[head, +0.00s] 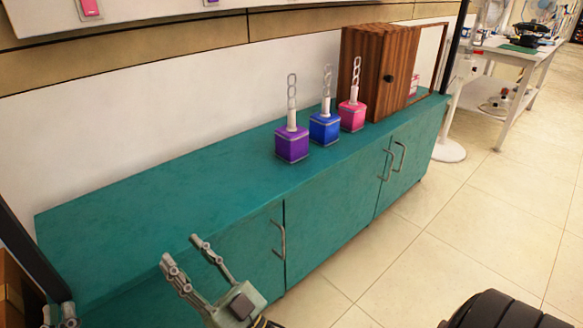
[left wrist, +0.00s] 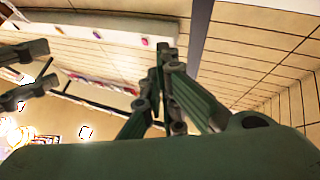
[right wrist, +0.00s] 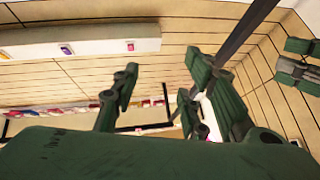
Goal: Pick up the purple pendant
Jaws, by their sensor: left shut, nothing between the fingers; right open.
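The purple pendant (head: 292,144), a cube with grey edges, a white stem and grey chain links above it, stands upright on the teal cabinet (head: 150,205). It is the nearest of three pendants in a row. My right gripper (head: 182,250) is open and empty at the cabinet's front edge, to the left of the pendant and nearer to me. The right wrist view shows its spread fingers (right wrist: 162,65). My left gripper (head: 61,313) is at the lower left corner, mostly out of frame. Its fingers are together and empty in the left wrist view (left wrist: 162,60).
A blue pendant (head: 324,128) and a pink pendant (head: 352,116) stand close behind the purple one. A brown wooden box (head: 368,65) stands beyond them. The cabinet top left of the purple pendant is clear. A white table (head: 508,60) stands at the back right.

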